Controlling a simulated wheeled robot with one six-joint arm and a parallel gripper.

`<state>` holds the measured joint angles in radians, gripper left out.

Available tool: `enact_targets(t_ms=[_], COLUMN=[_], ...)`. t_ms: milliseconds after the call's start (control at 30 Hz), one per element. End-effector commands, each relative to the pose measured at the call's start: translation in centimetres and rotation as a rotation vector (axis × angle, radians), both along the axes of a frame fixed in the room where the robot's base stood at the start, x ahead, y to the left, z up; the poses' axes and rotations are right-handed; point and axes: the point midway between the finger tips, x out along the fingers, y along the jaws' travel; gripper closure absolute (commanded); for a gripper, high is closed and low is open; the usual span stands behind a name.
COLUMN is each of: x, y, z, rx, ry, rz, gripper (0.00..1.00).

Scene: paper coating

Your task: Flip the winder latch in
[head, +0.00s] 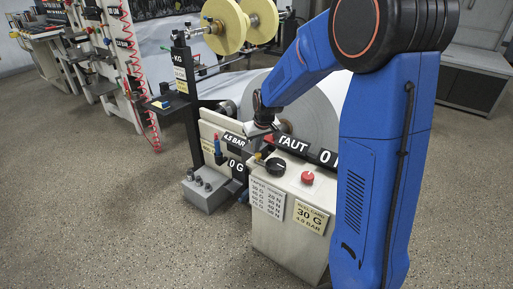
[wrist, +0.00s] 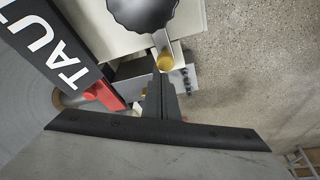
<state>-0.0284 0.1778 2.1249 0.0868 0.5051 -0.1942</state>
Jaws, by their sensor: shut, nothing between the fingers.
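The winder with its large white paper roll (head: 318,103) stands in the middle of the head view, partly hidden by my blue arm. My gripper (head: 257,129) is at the near left side of the roll, just above the panel with the TAUT sign (head: 293,144). In the wrist view my gripper (wrist: 163,85) is shut and empty, its dark fingers together. A red part (wrist: 105,96), possibly the latch, lies left of the fingers beside the TAUT sign, near a brownish round shaft end (wrist: 72,100). I cannot tell whether the fingers touch it or how the latch is set.
The control cabinet (head: 283,237) has a black knob (head: 275,166) and a red button (head: 308,177) on top. A stand with a KG sign (head: 180,60) and a grey weight block (head: 209,190) is to the left. Bare floor (head: 90,220) lies front left.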

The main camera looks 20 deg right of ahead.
Motion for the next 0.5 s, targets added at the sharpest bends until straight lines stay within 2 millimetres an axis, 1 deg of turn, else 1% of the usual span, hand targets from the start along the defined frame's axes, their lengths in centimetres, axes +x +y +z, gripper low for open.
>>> enact_targets(t_ms=[200, 233, 500], x=[2.3, 2.4, 0.9], y=[0.3, 0.3, 0.1], z=[0.3, 0.7, 4.8], rx=[0.001, 0.001, 0.0], ry=[-0.008, -0.01, -0.013], rz=[-0.001, -0.001, -0.001], gripper=[1.0, 1.0, 1.0])
